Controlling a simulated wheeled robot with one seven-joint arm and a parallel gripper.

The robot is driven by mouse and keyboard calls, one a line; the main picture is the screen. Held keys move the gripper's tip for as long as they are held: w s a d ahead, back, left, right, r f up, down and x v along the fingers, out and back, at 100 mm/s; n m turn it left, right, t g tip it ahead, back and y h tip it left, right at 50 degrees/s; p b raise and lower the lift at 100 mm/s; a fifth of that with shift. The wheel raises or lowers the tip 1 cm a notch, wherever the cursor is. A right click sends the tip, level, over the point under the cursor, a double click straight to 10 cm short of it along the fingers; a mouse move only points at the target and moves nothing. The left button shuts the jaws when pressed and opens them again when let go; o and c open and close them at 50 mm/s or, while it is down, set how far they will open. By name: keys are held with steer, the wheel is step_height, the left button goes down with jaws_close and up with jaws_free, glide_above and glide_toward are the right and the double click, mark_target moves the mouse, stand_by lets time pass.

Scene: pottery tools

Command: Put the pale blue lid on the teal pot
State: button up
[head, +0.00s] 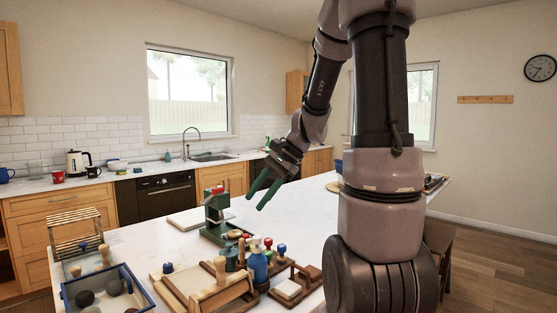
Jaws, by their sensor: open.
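My gripper (255,202) is open and empty, its green fingers pointing down and left above the white table. I cannot make out the pale blue lid or a clear teal pot. My arm covers much of the table's right side and may hide them. A blue bottle-like vessel (258,266) stands among tools at the near middle of the table, below my gripper in the picture. Part of a blue object (338,166) shows beside my arm, too hidden to identify.
A green stand (214,220) with a red top is left of my gripper. Wooden frames (183,297), a blue-rimmed tray (146,292) with dark balls, and a slatted rack (76,220) fill the near left. The white tabletop (135,237) has bare room at centre and left.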

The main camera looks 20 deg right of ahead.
steer(key=s+r+n+t+h, duration=0.5)
steer(key=s+r+n, duration=0.3)
steer(key=s+r, duration=0.4)
steer(key=shift+s+d, duration=0.2)
stand_by(0.8)
